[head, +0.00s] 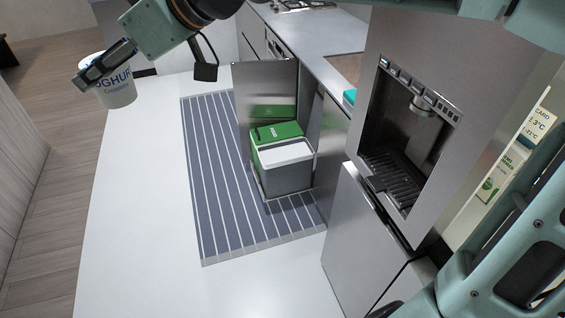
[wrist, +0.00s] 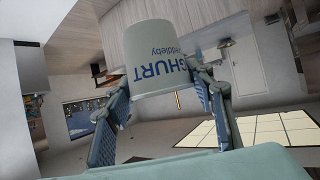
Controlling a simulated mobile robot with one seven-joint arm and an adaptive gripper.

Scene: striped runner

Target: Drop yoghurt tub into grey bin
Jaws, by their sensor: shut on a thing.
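The white yoghurt tub (head: 120,94) with blue lettering is at the upper left in the head view. My gripper (head: 92,80) is shut on it and holds it up, well left of the bins. In the wrist view the tub (wrist: 152,62) sits between the two fingers (wrist: 160,100) and shows upside down. The grey bin (head: 287,178) stands on a pull-out in the low cabinet, with a pale top edge. I cannot tell whether its top is open or covered. A green bin (head: 268,134) stands right behind it.
A steel cabinet door (head: 262,82) stands upright behind the bins. A striped runner (head: 215,190) lies on the pale floor left of them. A tall steel fridge (head: 350,230) with a dispenser stands at the right. The floor at the left is clear.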

